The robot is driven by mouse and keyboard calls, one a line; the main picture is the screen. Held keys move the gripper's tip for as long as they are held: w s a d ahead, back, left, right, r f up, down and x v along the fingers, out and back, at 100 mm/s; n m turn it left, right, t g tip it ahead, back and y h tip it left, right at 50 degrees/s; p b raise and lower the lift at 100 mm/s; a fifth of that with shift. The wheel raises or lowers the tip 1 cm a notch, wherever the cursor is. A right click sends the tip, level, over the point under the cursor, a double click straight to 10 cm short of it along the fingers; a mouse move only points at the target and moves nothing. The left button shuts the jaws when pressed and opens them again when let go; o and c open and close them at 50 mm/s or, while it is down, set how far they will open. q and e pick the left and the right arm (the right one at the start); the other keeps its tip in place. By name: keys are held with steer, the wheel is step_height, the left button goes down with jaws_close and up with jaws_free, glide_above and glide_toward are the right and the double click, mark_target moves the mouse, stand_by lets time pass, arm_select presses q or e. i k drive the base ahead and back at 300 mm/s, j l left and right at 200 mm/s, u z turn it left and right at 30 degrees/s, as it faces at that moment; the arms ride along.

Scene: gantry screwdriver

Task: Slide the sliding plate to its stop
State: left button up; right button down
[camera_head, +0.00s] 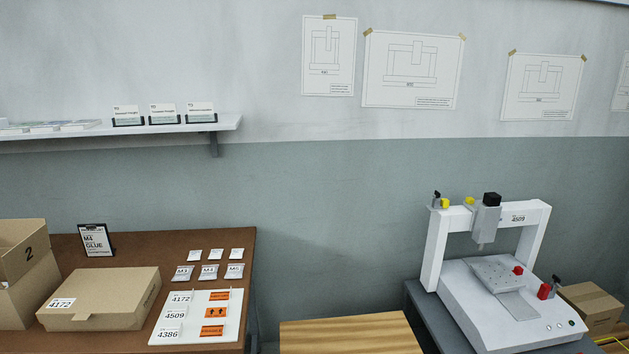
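The gantry screwdriver machine (433,262) stands at the right, a white frame over a white base. Its sliding plate (494,275) is a grey perforated plate with a red part (518,270) at its right edge. The plate lies on the base under the gantry, and a grey strip (517,303) shows in front of it. A grey spindle head (487,220) with a black top hangs from the crossbeam above the plate. Whether the plate is at its stop cannot be told. Neither of my grippers is in view.
A brown table (150,250) at the left holds a closed cardboard box (105,295), an open box (22,250), small packets (208,271) and a white label board (193,325). A wooden surface (350,335) lies at the front middle. A cardboard box (592,303) stands right of the machine.

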mark_target(497, 277)
steer(key=i+l+u, duration=0.2)
steer(key=l, duration=0.85)
steer(key=i+l+u, duration=0.2)
steer(key=l, duration=0.9)
steer(key=l+u, duration=0.2)
steer(key=l, duration=0.9)
